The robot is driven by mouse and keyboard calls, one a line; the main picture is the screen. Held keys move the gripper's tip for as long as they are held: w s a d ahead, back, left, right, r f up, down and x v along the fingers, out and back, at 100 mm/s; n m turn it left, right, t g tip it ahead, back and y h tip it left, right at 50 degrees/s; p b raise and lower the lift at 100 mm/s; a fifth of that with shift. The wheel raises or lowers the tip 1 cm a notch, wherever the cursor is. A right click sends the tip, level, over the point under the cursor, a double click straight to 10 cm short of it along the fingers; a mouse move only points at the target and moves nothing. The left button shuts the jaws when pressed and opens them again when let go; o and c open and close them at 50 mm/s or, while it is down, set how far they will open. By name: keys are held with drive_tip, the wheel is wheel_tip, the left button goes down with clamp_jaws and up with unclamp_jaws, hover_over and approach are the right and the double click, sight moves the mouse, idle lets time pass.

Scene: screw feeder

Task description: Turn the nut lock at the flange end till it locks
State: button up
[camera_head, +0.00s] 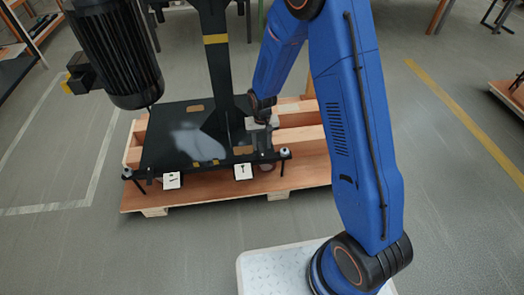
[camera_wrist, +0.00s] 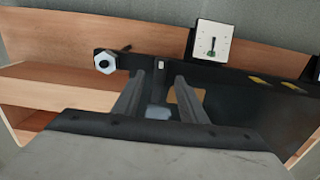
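A silver hex nut (camera_head: 285,153) sits at the right front corner of the black base plate (camera_head: 165,150). In the wrist view, the nut (camera_wrist: 104,62) is on the end of a dark bar, to the left of my fingertips. My gripper (camera_wrist: 160,78) is open, with its two fingers apart over the dark bar. Nothing is clearly held between them. In the head view, my gripper (camera_head: 264,135) is low over the plate's right side, partly hidden by my arm. Which part is the nut lock I cannot tell for sure.
The base plate rests on a wooden pallet (camera_head: 220,195). White square plates with dark marks stand along its front edge, one at left (camera_head: 172,180) and one at right (camera_head: 243,171). A black post (camera_head: 216,60) and a black motor (camera_head: 115,50) rise above.

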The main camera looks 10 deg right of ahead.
sight(262, 152)
drive_tip(key=shift+f, duration=2.35)
clamp_jaws()
